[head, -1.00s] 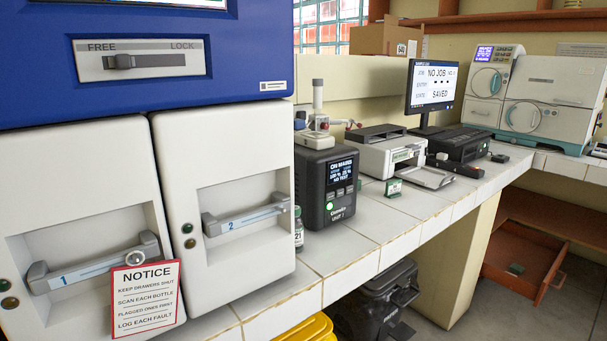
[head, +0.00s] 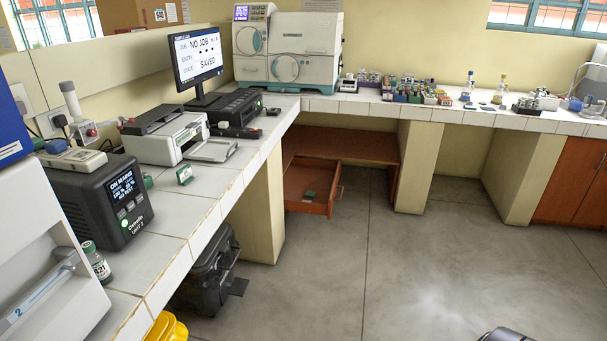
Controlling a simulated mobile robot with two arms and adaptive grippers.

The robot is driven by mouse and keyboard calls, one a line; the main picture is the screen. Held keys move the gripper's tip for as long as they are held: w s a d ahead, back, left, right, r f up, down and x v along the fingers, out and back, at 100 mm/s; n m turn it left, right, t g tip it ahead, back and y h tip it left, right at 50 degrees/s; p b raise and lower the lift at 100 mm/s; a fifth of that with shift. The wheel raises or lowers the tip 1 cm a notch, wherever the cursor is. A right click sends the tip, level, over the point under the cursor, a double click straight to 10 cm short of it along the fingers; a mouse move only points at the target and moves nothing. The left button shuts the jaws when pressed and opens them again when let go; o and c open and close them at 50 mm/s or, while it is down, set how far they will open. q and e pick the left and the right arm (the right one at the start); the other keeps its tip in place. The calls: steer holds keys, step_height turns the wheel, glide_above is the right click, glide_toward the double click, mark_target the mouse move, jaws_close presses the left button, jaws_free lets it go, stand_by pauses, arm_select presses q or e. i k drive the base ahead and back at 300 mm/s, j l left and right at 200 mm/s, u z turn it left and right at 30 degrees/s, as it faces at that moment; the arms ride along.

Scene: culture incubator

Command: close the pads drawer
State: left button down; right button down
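A red-brown wooden drawer (head: 306,207) stands pulled open under the bench near the corner, low above the floor. It is the only open drawer in view; I cannot read a label on it. Its handle (head: 340,192) is on its right end. A small dark green item (head: 310,195) lies inside.
The white-tiled bench (head: 190,200) runs along the left and back. A black bin (head: 208,270) and a yellow container (head: 165,328) stand below it at left. The grey floor (head: 370,270) before the drawer is clear. A dark object (head: 505,335) shows at the bottom edge.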

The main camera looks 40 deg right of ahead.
mark_target(321, 176)
steer(key=i+l+z, duration=0.1)
steer(key=z, duration=0.3)
steer(key=i+l+z, duration=0.1)
steer(key=l+z, duration=0.25)
steer(key=i+l+z, duration=0.25)
steer(key=i+l, duration=0.4)
steer(key=i+l+z, duration=0.25)
steer(key=i+l, duration=0.3)
steer(key=i, duration=0.25)
steer(key=i+l+u, duration=0.45)
steer(key=i+u, duration=0.2)
steer(key=i+l+u, duration=0.4)
